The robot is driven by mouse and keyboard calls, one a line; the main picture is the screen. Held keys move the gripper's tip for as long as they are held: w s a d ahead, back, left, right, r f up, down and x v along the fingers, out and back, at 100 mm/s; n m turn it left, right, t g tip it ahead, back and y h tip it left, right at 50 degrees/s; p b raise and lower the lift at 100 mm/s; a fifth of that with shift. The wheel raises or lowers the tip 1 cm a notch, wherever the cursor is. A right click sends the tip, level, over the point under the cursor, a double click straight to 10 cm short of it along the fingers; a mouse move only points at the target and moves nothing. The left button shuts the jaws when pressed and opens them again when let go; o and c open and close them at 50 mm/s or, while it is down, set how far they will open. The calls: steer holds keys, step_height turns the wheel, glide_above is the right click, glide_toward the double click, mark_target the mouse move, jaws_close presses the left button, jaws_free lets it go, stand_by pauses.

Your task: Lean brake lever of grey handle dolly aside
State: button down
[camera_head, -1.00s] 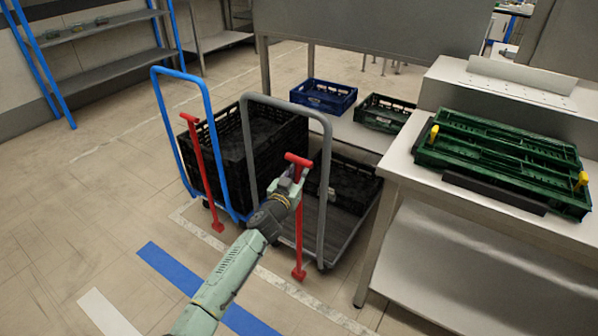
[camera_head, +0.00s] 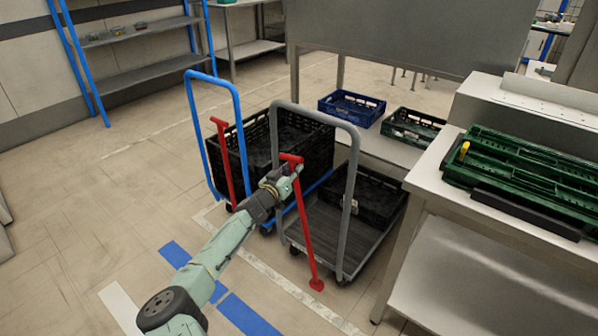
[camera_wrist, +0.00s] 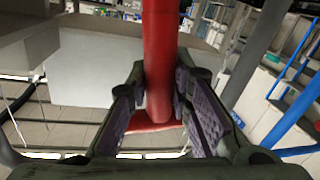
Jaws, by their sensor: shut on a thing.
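The grey handle dolly (camera_head: 350,205) stands in the middle of the head view. Its red brake lever (camera_head: 307,235) has a T-shaped top and slants, top to the left and foot to the lower right near the dolly's front edge. My gripper (camera_head: 296,171) is shut on the lever just below its top bar. In the wrist view, the red lever (camera_wrist: 160,55) runs between the two fingers, and the gripper (camera_wrist: 160,85) holds it from both sides. The fingers hide part of the lever.
A blue handle dolly (camera_head: 212,76) with its own red lever (camera_head: 225,165) and a black crate (camera_head: 322,150) stands close at the left. A black crate (camera_head: 380,200) sits on the grey dolly. A steel table (camera_head: 425,180) is at the right. The front-left floor is open.

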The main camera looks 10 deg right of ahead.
steer(key=shift+w+a, duration=0.3)
steer(key=shift+a, duration=0.15)
steer(key=c, duration=1.4)
jaws_free()
steer(key=shift+w+f, duration=0.15)
steer(key=shift+c, duration=0.2)
steer(key=v, duration=1.2)
steer(key=shift+d, duration=0.15)
